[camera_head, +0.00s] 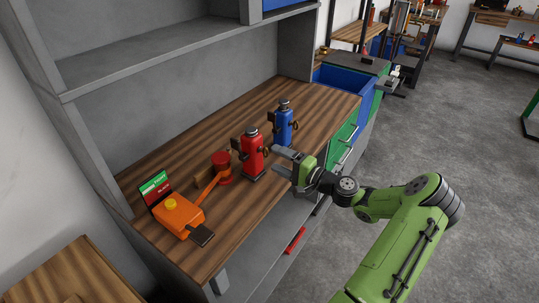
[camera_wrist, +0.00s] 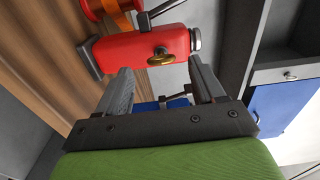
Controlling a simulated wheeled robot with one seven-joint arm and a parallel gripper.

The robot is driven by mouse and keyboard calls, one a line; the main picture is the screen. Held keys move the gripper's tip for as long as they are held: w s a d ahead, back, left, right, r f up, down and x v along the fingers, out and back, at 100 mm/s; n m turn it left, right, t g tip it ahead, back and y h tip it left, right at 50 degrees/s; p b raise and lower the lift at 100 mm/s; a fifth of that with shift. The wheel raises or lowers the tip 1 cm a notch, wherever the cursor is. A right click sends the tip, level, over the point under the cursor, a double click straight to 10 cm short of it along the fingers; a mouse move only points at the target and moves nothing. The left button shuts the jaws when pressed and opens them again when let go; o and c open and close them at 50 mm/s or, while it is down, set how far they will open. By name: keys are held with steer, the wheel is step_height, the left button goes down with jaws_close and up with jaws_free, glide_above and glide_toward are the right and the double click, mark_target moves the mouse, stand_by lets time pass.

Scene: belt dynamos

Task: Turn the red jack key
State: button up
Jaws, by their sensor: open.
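The red jack (camera_head: 252,156) stands upright on the wooden bench top, with a dark cap on top. In the wrist view the red jack (camera_wrist: 130,50) lies across the picture just beyond my fingertips. Its brass key (camera_wrist: 162,58) faces me, roughly centred between the fingers, and I see no contact. My gripper (camera_head: 279,163) is open at the bench's front edge, to the right of the red jack. Its two grey fingers (camera_wrist: 160,70) show empty in the wrist view. In the head view the key is too small to make out clearly.
A blue jack (camera_head: 285,127) stands close behind the red one. To the left are a red spool (camera_head: 221,169) with an orange strap, an orange device (camera_head: 178,216) with a yellow button, and a small green and red sign (camera_head: 155,188). A shelf (camera_head: 180,50) overhangs the bench's back.

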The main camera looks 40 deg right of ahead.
steer(key=v, duration=1.1)
steer(key=shift+s+p, duration=0.2)
steer(key=shift+p, duration=0.15)
steer(key=shift+r, duration=0.1)
steer(key=w+a+r+n+g+p, duration=0.1)
steer(key=w+a+r+n+g, duration=0.1)
steer(key=a+n+g, duration=1.35)
steer(key=s+a+r+t+h+p, duration=0.1)
steer(key=s+a+r+t+h, duration=0.1)
steer(key=s+a+r, duration=0.4)
steer(key=s+a+r+m+t+h+p, duration=0.1)
steer(key=s+a+r+t+h, duration=0.1)
steer(key=s+a+r, duration=0.5)
steer(key=s+h, duration=0.1)
steer(key=s, duration=0.3)
steer(key=shift+h, duration=0.3)
